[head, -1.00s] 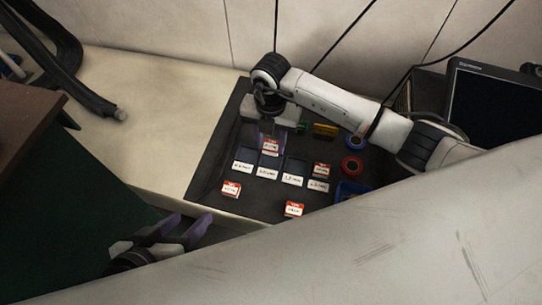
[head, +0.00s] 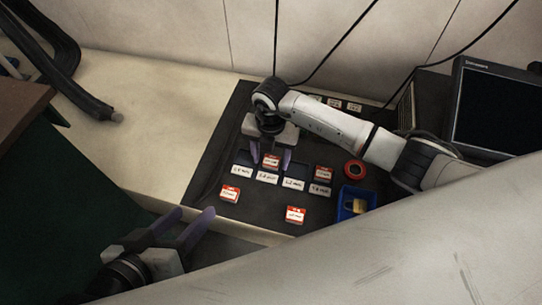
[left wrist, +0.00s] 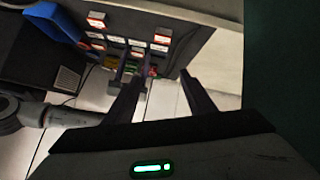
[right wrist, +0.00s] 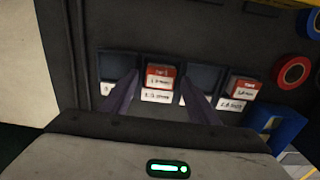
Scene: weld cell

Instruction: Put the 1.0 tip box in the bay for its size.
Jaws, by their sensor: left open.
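A red-and-white tip box (head: 271,161) sits in the second bay from the left, behind a white label (head: 266,178) that seems to read 1.0 mm. It also shows in the right wrist view (right wrist: 160,78); its own writing is too small to read surely. My right gripper (head: 271,160) is open, its purple fingers on either side of this box with gaps showing. My left gripper (head: 191,213) is open and empty, off the near left edge of the dark bench mat.
Another red-and-white box (head: 323,173) sits in the rightmost bay. Two more lie in front, one at left (head: 230,193) and one nearer (head: 296,215). A red tape roll (head: 355,169) and a blue bin (head: 357,202) stand right. A monitor (head: 500,108) is far right.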

